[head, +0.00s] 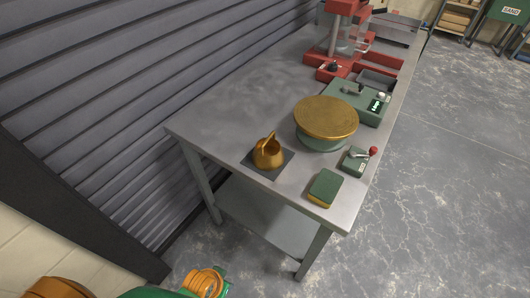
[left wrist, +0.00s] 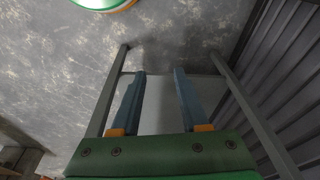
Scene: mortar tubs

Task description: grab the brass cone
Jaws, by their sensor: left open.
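The brass cone (head: 267,155) stands upright on a small dark square pad (head: 282,168) near the front left of the steel table (head: 222,112). A slanted brass piece sticks up from its top. My left gripper (left wrist: 160,72) shows in the left wrist view with its two blue-grey fingers apart and nothing between them. The cone is not visible in that view. In the head view only green and orange parts of my arm show at the bottom edge, short of the table. My right gripper is in neither view.
A round brass-topped flow table (head: 326,117) stands right of the cone. A green sponge block (head: 324,186) and a small lever box (head: 355,160) lie near the right edge. A red mixer (head: 343,35) stands farther back. A ribbed shutter wall (head: 110,90) runs along the left.

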